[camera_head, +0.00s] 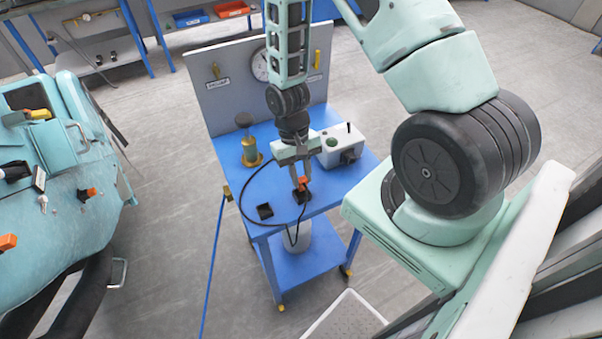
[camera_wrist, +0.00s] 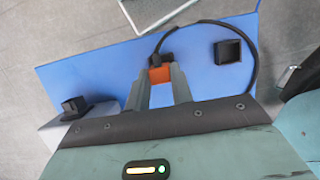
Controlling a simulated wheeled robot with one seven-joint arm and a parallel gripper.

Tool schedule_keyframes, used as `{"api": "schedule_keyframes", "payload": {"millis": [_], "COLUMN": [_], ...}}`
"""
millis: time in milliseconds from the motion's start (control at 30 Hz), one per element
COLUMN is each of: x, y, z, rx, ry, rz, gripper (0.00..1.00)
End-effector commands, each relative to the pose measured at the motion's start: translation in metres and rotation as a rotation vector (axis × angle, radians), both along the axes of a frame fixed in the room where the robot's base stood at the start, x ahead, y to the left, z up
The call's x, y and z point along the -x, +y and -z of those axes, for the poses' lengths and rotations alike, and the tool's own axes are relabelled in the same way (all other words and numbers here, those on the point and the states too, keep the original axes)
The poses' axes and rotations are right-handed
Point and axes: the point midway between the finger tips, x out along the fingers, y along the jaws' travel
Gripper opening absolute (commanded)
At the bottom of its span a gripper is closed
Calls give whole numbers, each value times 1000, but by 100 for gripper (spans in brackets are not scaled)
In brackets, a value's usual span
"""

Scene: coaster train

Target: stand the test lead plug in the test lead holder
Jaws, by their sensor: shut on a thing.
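The test lead plug (camera_head: 302,182) has an orange body, also seen in the wrist view (camera_wrist: 160,75). My gripper (camera_head: 299,178) points down with its fingers shut on the orange body, above the front right of the blue table. A black part (camera_wrist: 161,59) shows just beyond the orange body, where the black cable begins. I cannot tell whether the plug touches the table. The test lead holder, a square black open socket (camera_head: 264,211), stands empty on the table, left of the plug; in the wrist view it is at right (camera_wrist: 228,52).
The black cable (camera_head: 241,198) loops around the table's left and hangs past its front edge. A brass-and-green device (camera_head: 251,150) and a white box with a black knob (camera_head: 341,146) stand farther back. A grey panel (camera_head: 230,92) with a gauge closes the rear.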

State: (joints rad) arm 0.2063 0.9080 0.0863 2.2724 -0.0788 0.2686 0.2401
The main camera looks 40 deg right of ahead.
Motion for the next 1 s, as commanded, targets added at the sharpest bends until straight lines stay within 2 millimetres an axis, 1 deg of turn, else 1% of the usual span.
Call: {"api": "schedule_keyframes", "payload": {"millis": [333,1000], "x": [0,0], "y": [0,0], "z": [1,13], "rx": [0,0], "ry": [0,0], "rz": [0,0], "gripper": [0,0]}}
